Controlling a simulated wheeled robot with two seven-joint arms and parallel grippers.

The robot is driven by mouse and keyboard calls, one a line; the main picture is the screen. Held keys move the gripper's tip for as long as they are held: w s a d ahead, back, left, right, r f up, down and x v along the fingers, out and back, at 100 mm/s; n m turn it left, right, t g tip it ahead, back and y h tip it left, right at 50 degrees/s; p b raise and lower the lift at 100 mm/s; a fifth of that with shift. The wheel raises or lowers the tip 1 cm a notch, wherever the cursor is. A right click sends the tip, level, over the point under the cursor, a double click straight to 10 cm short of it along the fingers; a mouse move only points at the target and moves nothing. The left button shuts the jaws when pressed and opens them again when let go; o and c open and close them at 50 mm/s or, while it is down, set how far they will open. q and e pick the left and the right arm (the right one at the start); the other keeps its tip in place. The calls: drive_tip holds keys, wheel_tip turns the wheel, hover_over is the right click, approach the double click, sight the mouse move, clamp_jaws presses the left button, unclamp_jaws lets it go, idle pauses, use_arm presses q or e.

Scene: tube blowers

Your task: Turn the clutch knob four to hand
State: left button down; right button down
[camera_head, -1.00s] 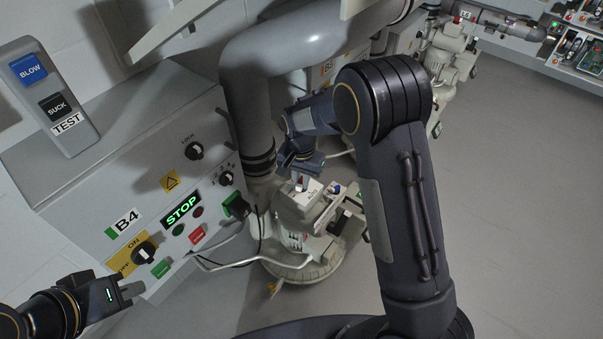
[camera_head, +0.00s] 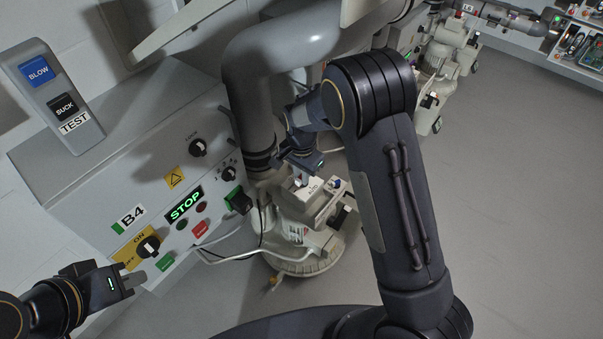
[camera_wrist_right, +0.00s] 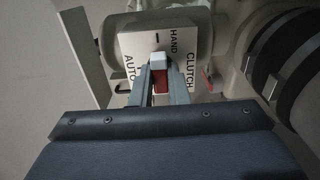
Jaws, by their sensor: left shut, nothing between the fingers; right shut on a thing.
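The clutch knob (camera_wrist_right: 159,80), red with a pale block at its end, sits on a white plate (camera_wrist_right: 130,45) lettered CLUTCH, HAND and AUTO. In the right wrist view my right gripper (camera_wrist_right: 160,88) is shut on the knob, one finger on each side. The knob's pale end points up the picture towards a dark mark beside HAND. In the head view my right gripper (camera_head: 302,178) is at the top of the pale blower machine (camera_head: 300,240) and hides most of the knob. My left gripper (camera_head: 136,278) is shut and empty at lower left, in front of the panel.
The B4 panel (camera_head: 85,190) with a lit STOP sign (camera_head: 186,204) and several knobs and buttons stands at left. A thick grey pipe (camera_head: 250,100) comes down close beside my right gripper. Cables run from panel to machine. Floor at right is clear.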

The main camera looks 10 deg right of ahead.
drive_tip(key=c, duration=1.4)
unclamp_jaws()
drive_tip(key=shift+r, duration=0.15)
wheel_tip(320, 180, up, 8)
drive_tip(key=shift+f+p, duration=0.2)
drive_tip(key=shift+p, duration=0.75)
